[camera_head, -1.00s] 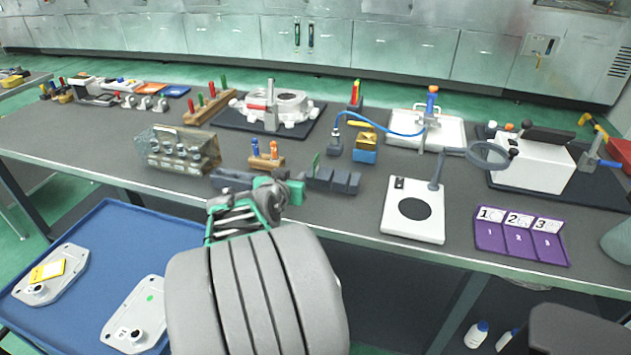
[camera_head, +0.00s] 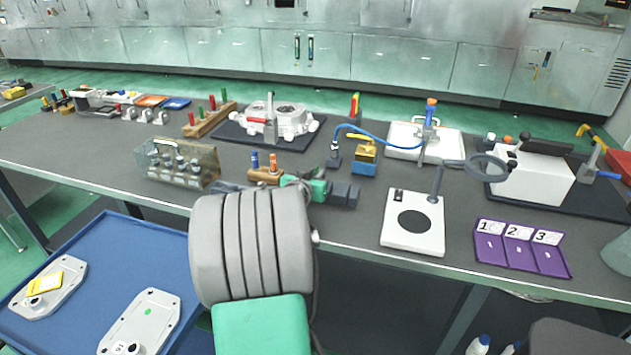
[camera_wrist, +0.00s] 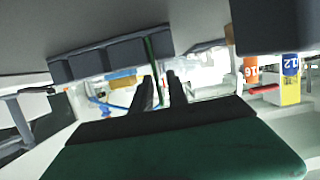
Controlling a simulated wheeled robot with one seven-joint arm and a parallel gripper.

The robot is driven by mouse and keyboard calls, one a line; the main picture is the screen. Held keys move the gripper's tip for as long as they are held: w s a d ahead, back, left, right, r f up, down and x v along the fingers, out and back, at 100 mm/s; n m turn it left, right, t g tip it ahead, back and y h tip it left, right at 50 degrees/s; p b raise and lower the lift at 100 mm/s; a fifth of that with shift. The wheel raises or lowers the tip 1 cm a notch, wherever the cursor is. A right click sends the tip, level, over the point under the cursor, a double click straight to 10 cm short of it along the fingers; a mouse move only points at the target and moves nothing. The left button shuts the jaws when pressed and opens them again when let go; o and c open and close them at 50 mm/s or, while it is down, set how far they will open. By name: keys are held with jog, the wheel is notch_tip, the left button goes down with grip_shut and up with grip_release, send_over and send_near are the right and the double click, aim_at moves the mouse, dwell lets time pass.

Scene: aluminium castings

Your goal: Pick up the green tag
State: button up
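The green tag (camera_wrist: 151,62) shows in the wrist view as a thin edge-on strip beside the dark grey slotted block (camera_wrist: 112,56). The same block (camera_head: 343,194) stands near the front edge of the bench in the head view, where my arm hides the tag. My gripper (camera_wrist: 160,82) has its two dark fingers apart, with a gap between them. The tag's lower end lies close to the fingertips, in line with the gap. I cannot tell whether the fingers touch it.
A wooden rack (camera_head: 265,176) with blue and orange pegs and a clear-sided case (camera_head: 176,162) stand left of the block. A white plate with a black disc (camera_head: 413,222) lies right. A yellow-and-blue block (camera_head: 364,160) stands behind. A blue tray (camera_head: 92,250) is below the bench.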

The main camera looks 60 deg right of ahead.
grip_shut()
dwell(0.4)
